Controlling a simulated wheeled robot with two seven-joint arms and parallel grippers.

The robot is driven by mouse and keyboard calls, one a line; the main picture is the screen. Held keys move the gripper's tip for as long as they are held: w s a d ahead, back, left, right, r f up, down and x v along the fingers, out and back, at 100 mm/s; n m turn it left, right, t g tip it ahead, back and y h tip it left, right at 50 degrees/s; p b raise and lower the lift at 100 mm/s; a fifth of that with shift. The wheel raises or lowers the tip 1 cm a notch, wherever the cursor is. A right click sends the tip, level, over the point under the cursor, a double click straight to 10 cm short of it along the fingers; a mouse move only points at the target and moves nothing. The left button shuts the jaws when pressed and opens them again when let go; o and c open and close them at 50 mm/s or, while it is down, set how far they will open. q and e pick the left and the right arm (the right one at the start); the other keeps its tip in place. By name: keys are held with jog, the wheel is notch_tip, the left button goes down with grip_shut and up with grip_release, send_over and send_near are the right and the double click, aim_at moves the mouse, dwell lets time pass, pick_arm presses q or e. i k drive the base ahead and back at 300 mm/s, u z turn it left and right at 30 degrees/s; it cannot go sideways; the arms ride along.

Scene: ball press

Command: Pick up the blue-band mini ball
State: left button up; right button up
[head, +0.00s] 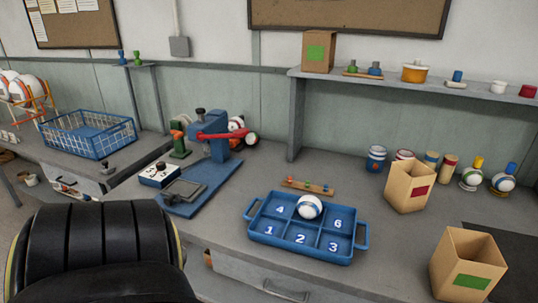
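A small white ball with a blue band (309,207) sits in the blue tray (262,238) on the workbench. It rests in the back middle compartment, between those marked 4 and 6, and hides any number there. The compartments marked 1, 2, 3, 4 and 6 look empty. Another white and blue ball (503,183) with a blue top stands at the far right of the bench, beside a similar one with a yellow top (471,175). Neither of my grippers is in view.
A blue press with a red lever (212,137) stands left of the tray. Two cardboard boxes, one with a red label (408,188) and one with a green label (468,264), stand to its right. A peg strip (307,187) lies behind it. A blue wire basket (88,134) is at left.

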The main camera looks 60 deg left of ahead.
aim_at(309, 207)
jog(key=k, duration=0.2)
jog(key=u, duration=1.2)
